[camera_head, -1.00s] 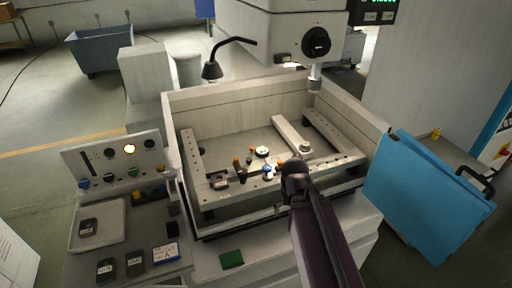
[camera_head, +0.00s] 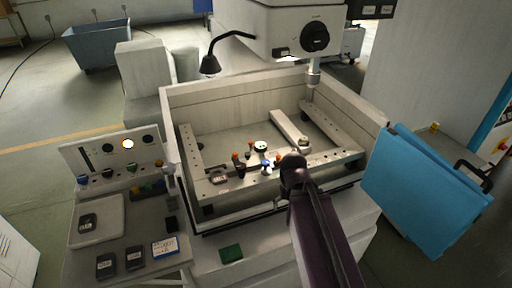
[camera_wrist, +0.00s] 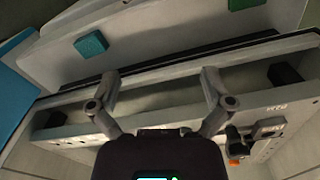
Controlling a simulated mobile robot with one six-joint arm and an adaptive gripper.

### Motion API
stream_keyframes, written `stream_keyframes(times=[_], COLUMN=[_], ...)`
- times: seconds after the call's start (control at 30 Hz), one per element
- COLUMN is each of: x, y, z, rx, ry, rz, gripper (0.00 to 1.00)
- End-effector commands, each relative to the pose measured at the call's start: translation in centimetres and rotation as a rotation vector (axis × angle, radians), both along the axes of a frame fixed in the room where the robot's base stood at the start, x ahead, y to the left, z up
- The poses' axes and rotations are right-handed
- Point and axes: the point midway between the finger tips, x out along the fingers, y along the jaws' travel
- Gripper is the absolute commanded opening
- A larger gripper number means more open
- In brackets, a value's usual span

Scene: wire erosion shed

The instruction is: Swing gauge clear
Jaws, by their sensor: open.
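A small round white dial (camera_head: 261,147), which looks like the gauge, sits inside the machine tank (camera_head: 181,112) near the front rail (camera_head: 325,161) in the head view. Orange-topped parts (camera_head: 236,159) and a blue knob (camera_head: 267,167) are close around it. My arm reaches in from the front right, and its end is over the front rail, right of the blue knob. In the wrist view my gripper (camera_wrist: 160,88) is open and empty, its fingers spread above the rail. A dark part with an orange tip (camera_wrist: 235,145) lies just right of it. The dial cannot be made out there.
A lamp on a bent neck (camera_head: 210,64) and the machine head with its nozzle (camera_head: 314,75) hang over the tank. A blue panel (camera_head: 425,190) stands at right. A control bench (camera_head: 150,215) is at left. A green block (camera_head: 231,253) lies in front.

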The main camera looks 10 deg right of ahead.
Motion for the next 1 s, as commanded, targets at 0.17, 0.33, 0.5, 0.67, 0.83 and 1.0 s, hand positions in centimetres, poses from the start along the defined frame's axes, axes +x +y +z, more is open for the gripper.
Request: stream_keyframes(times=[0.17, 0.33, 0.5, 0.67, 0.83, 1.0], x=[0.2, 1.2, 3.3, 6.0, 8.9, 11.9], y=[0.0, 0.3, 0.5, 0.7, 0.8, 0.7], z=[0.0, 0.3, 0.9, 1.7, 2.7, 3.8], rx=[0.003, 0.024, 0.064, 0.108, 0.139, 0.150], ry=[-0.002, -0.018, -0.060, -0.124, -0.212, -0.309], rz=[0.010, 0.076, 0.227, 0.421, 0.636, 0.844], gripper=[0.55, 0.05, 0.00, 0.00, 0.00, 0.00])
